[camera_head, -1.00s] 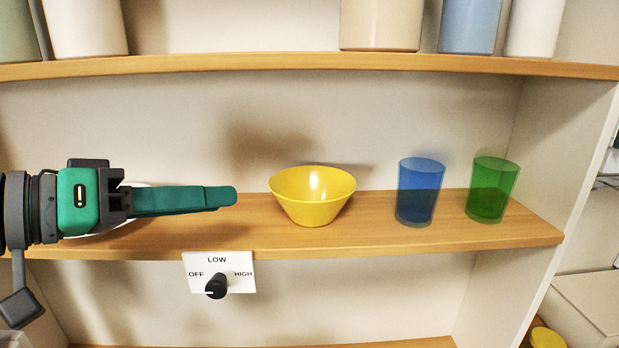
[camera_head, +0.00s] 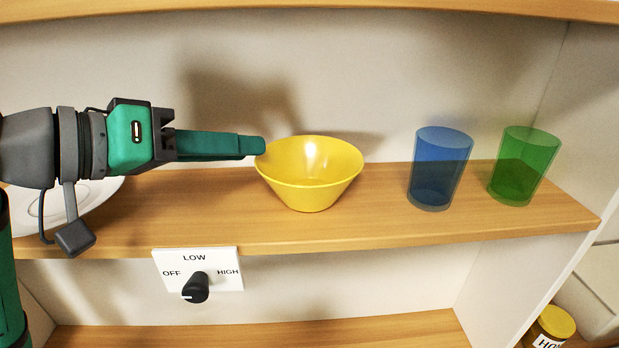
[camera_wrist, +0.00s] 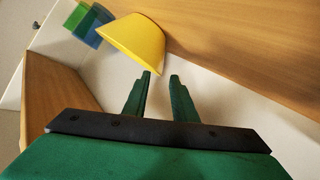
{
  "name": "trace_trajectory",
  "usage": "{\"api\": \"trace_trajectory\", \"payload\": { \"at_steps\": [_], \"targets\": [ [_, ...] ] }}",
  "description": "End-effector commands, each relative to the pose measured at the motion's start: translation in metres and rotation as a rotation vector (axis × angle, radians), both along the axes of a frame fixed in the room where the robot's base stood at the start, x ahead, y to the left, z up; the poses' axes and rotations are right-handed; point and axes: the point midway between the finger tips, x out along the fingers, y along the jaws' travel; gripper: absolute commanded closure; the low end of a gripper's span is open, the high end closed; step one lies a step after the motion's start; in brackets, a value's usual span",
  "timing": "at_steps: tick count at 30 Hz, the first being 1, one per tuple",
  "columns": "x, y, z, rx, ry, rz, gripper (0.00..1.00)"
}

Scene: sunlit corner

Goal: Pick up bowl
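The yellow bowl (camera_head: 309,180) stands upright on the wooden shelf, left of two tumblers. In the wrist view the bowl (camera_wrist: 136,40) lies just beyond the fingertips, a little to their left. My gripper (camera_head: 262,146) points right, with its fingertips at the bowl's left rim in the head view; whether they touch it I cannot tell. In the wrist view my gripper (camera_wrist: 160,75) shows two green fingers apart with nothing between them.
A blue tumbler (camera_head: 440,170) and a green tumbler (camera_head: 523,167) stand right of the bowl. A white plate (camera_head: 88,196) lies left, partly behind my arm. Another shelf (camera_head: 400,7) runs above.

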Motion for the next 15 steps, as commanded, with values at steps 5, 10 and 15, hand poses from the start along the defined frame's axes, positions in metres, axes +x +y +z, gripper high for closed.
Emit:
{"api": "trace_trajectory", "payload": {
  "at_steps": [5,10,15],
  "targets": [
    [0.011,-0.014,-0.007,0.000,0.001,-0.003,0.75],
    [0.026,-0.032,-0.015,0.000,0.001,-0.003,0.75],
    [0.031,-0.038,-0.018,-0.001,0.000,-0.003,0.75]
  ]
}}
